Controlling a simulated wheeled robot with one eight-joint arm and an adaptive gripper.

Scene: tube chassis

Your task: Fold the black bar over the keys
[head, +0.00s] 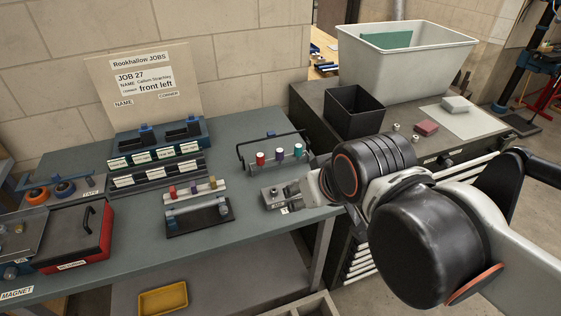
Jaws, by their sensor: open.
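A rack of keys (279,156) with red, purple and teal heads stands on the grey-green bench, right of its middle. The thin black bar (270,138) is raised behind and above the keys, with its ends bent down at the sides of the rack. It is not lying over the key heads. My gripper (316,188) is open, to the right of and nearer than the rack, apart from the bar. My dark wrist hides much of it, and its fingertips are hard to make out.
A small grey block (278,196) sits in front of the rack. A tray with coloured pegs (195,190) and a black stand (199,218) are to the left. A red case (75,237) lies farther left. A black bin (354,110) stands on the cabinet behind my wrist.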

